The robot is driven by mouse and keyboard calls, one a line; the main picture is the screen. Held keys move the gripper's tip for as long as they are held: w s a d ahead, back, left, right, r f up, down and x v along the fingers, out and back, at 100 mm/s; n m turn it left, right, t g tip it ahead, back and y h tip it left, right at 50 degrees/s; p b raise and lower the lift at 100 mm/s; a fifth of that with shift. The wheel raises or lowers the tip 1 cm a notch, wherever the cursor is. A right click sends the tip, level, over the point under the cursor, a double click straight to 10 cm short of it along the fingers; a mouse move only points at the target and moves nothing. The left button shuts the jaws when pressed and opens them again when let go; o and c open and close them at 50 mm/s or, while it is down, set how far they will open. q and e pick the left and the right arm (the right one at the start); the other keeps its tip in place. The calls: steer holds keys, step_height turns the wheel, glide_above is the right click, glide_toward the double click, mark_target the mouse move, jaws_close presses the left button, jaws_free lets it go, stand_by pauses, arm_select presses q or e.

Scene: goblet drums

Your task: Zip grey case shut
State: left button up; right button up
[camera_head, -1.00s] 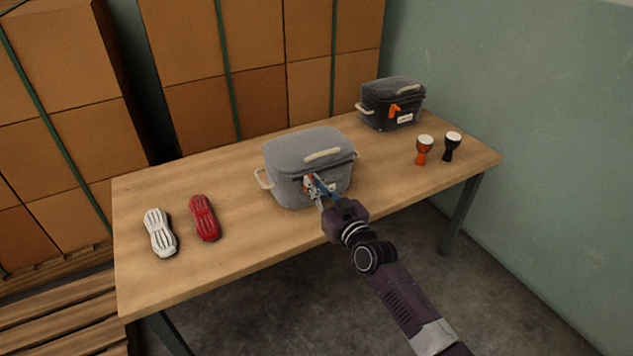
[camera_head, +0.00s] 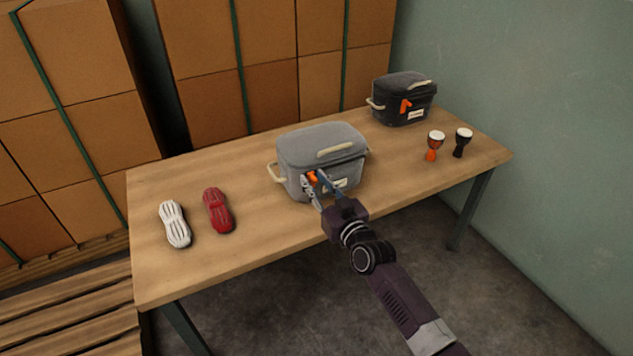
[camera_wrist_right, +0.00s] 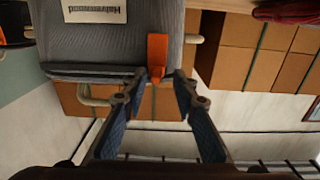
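The grey case (camera_head: 302,153) stands on the table, its lid down, with a cream handle on top. A dark seam line runs under the lid. Its orange zipper pull (camera_head: 312,176) hangs on the front, towards the left. My right gripper (camera_head: 317,184) is at the front of the case, by the pull. In the right wrist view the case looks upside down, and the pull (camera_wrist_right: 157,50) points between the two spread fingertips of my right gripper (camera_wrist_right: 161,75). A gap remains between the fingers, so they are not clamped on it. My left gripper is not in view.
A black case (camera_head: 388,100) with an orange pull stands at the back right of the table (camera_head: 245,247). An orange drum (camera_head: 432,148) and a black drum (camera_head: 461,144) stand at right. A white shaker-like object (camera_head: 175,226) and a red one (camera_head: 218,212) lie at left.

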steer(key=shift+d, duration=0.15)
steer(key=shift+s+f, duration=0.1)
steer(key=shift+s, duration=0.2)
steer(key=v, duration=1.1)
steer(key=shift+s, duration=0.15)
steer(key=shift+d, duration=0.1)
